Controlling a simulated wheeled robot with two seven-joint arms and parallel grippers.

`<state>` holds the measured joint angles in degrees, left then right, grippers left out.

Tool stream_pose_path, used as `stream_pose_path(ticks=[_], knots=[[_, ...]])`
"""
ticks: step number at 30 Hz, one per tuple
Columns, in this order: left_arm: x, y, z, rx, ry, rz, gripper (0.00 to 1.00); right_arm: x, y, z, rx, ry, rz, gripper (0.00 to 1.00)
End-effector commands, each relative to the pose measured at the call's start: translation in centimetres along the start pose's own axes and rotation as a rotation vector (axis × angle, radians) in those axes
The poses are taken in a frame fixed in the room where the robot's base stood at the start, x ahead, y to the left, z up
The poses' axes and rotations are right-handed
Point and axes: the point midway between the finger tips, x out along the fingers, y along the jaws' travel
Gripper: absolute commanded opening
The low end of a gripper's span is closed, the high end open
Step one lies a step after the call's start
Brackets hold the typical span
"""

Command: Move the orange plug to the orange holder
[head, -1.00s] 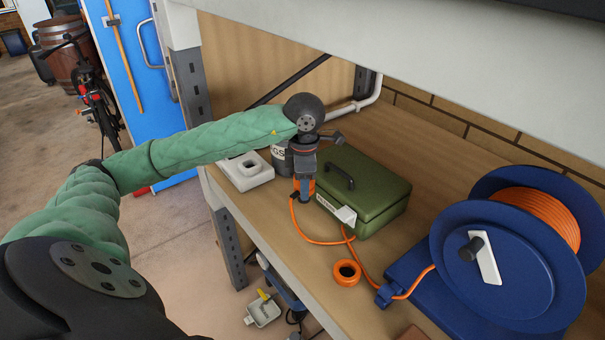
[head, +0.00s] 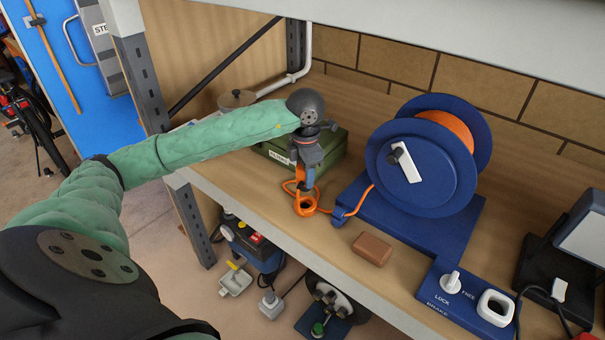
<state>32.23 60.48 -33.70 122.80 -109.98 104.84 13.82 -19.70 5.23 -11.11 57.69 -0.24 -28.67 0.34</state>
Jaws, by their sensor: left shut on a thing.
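My left gripper (head: 304,184) is shut on the orange plug (head: 299,171), which shows only in part between the dark fingers. The orange holder (head: 305,208) is a small ring on the wooden shelf, just below the gripper in the picture. The plug looks above or just behind the ring; I cannot tell whether they touch. An orange cable (head: 363,200) runs from the plug area to the blue cable reel (head: 420,175). My right gripper is not in view.
A green box (head: 325,152) stands behind the gripper. A brown block (head: 372,249) lies in front of the reel. A blue brake panel with a knob (head: 451,283) and a white holder (head: 496,307) is at the right. The shelf's front edge (head: 270,254) is near.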

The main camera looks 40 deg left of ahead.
Motion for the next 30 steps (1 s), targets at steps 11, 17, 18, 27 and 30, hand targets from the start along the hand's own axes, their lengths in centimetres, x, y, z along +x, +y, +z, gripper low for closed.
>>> stream_pose_path(ticks=[11,17,18,27,30], knots=[[1.1,0.0,0.2,-0.057,0.000,0.000,0.19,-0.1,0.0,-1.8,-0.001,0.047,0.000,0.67],[2.6,0.0,0.2,-0.056,0.000,0.002,0.19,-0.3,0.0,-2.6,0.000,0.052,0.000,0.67],[2.9,0.0,0.2,-0.056,0.000,0.001,0.19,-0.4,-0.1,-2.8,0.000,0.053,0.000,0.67],[4.7,0.1,0.2,-0.055,-0.001,0.002,0.19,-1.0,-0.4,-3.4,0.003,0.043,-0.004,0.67],[5.0,0.1,0.2,-0.055,-0.001,0.002,0.19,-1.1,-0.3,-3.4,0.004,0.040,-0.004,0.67]])
